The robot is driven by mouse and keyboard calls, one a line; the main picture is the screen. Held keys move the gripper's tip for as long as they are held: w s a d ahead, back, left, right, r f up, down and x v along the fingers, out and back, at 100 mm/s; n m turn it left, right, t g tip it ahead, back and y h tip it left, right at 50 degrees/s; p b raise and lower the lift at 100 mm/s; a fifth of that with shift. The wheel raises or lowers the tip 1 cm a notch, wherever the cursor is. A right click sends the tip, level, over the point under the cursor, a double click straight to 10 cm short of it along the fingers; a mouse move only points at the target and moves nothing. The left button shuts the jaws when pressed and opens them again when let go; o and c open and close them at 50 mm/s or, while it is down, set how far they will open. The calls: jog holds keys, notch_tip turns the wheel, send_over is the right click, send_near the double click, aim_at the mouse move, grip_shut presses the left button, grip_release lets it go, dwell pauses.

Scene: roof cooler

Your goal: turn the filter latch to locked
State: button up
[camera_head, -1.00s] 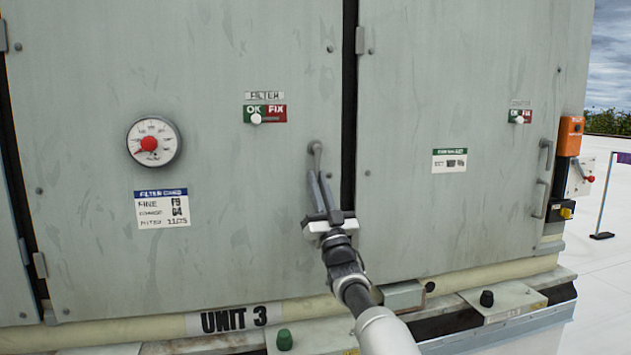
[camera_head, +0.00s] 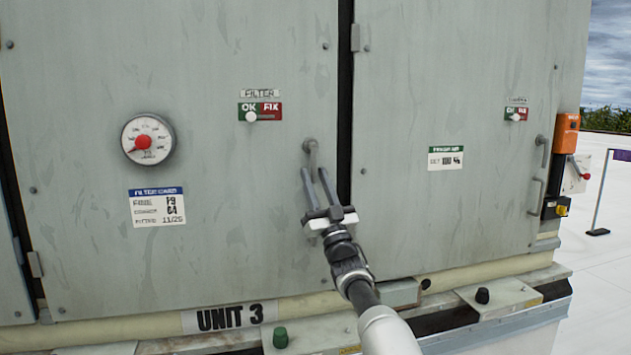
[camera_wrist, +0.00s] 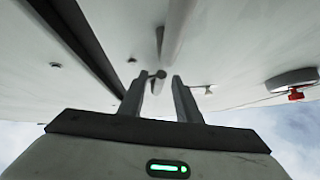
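The filter latch (camera_head: 311,146) is a grey handle on the left door of the unit, near the door's right edge. Its lever hangs downward from a round pivot. My gripper (camera_head: 314,172) is just below the pivot, with its two fingers open and pointing up at the door. In the wrist view, a grey latch part (camera_wrist: 160,74) shows in the gap between the finger ends. No firm contact can be made out. The lower end of the lever is hard to tell from the fingers.
Above the latch is a FILTER indicator (camera_head: 260,112) with green OK and red FIX; its white knob sits at OK. A round gauge (camera_head: 147,139) and filter card (camera_head: 157,207) are to the left. A dark gap (camera_head: 345,110) separates the doors. Ledge caps (camera_head: 281,338) lie below.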

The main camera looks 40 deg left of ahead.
jog(key=shift+d+f, duration=0.1)
jog(key=shift+f, duration=0.15)
jog(key=shift+s+d+f+b, duration=0.1)
jog(key=shift+d+f+b, duration=0.15)
jog(key=shift+f+b, duration=0.4)
jog(key=shift+s+d+f+b, duration=0.3)
jog(key=shift+d+b, duration=0.15)
jog(key=shift+b, duration=0.45)
jog(key=shift+s+d+f, duration=0.15)
jog(key=shift+s+d, duration=0.05)
jog(key=shift+d, duration=0.1)
jog(key=p+v, duration=0.1)
jog(key=v, duration=1.2)
jog(key=shift+s+d+f, duration=0.2)
jog(key=shift+d+f, duration=0.05)
jog(key=shift+f, duration=0.05)
